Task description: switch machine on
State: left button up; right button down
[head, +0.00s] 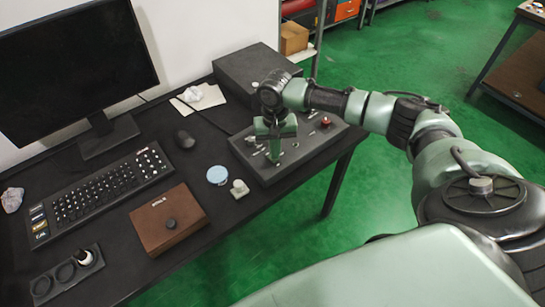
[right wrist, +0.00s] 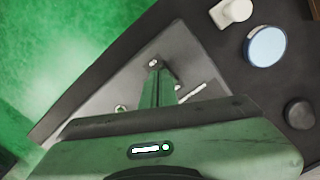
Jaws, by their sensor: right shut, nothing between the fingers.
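The machine is a grey control box (head: 312,155) with a sloped panel at the right end of the dark table. Its panel carries several small silver switches and a red knob (head: 325,122). My right gripper (head: 274,158) points down over the panel's left-front part, shut and empty. In the right wrist view the closed fingertips (right wrist: 155,66) are right by a small silver switch (right wrist: 153,62) on the grey panel (right wrist: 180,42); I cannot tell whether they touch. The fingers and gripper body hide part of the panel. My left gripper is not in view.
A dark box (head: 255,70) stands behind. Open green floor (head: 410,50) lies to the right.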

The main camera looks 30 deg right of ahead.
jog(key=shift+s+f, duration=0.1)
jog(key=shift+f, duration=0.8)
dwell(0.3)
jog(key=shift+r+p, duration=0.95)
jog(key=shift+p, duration=0.1)
notch_tip(320, 180, up, 5)
jog(key=p, duration=0.6)
jog(key=shift+r+p, duration=0.1)
jog(key=shift+p, duration=0.2)
